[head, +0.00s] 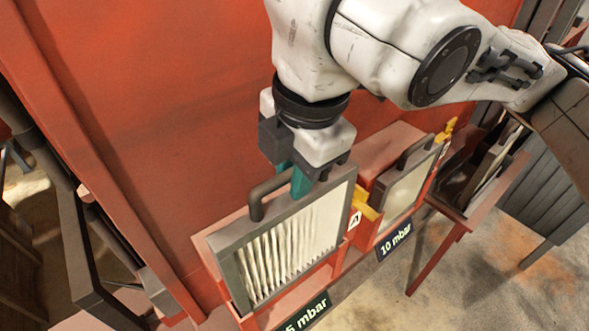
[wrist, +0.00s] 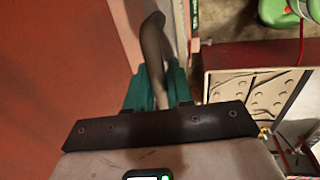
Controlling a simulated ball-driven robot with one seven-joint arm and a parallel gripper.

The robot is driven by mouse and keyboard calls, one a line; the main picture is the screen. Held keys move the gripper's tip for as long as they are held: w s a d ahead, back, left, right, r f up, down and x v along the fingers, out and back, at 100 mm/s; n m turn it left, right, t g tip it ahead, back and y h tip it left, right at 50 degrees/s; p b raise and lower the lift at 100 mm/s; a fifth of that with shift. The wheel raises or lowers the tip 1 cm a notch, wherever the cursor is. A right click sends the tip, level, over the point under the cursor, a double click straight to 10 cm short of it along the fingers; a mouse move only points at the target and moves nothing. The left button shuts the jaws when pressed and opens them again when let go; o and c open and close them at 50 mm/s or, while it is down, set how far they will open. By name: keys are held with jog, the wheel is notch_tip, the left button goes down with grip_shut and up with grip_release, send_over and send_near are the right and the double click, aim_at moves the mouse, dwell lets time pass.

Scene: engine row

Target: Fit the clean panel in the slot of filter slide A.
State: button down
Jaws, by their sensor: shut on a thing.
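The clean panel (head: 295,245), with white pleats in a grey frame, stands slightly tilted at the red holder of filter slide A (head: 290,301). The holder's red edges show beside and below it; I cannot tell how deep it sits. My gripper (head: 300,182) is above its top edge, with teal fingers shut on its dark handle (head: 268,196). In the wrist view, the handle (wrist: 152,42) runs between the fingers of my gripper (wrist: 157,88). The A label (head: 355,219) and a yellow latch (head: 366,204) are at the panel's right. The slot itself is mostly hidden.
A second slide to the right holds a greyish panel (head: 408,190) with its own handle and yellow latch (head: 446,130), above a "10 mbar" sign (head: 395,241). A "5 mbar" sign (head: 305,312) is partly cut off. A red wall (head: 150,110) stands close behind.

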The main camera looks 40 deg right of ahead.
aim_at(295, 229)
jog(key=shift+f+b, duration=5.9)
jog(key=shift+f, duration=0.1)
jog(key=c, duration=0.9)
grip_release()
jog(key=r+p, duration=0.1)
jog(key=r, duration=0.2)
jog(key=s+r+p, duration=0.1)
jog(key=r, duration=0.3)
jog(key=s+r+p, duration=0.1)
jog(key=r, duration=0.2)
jog(key=shift+r, duration=0.3)
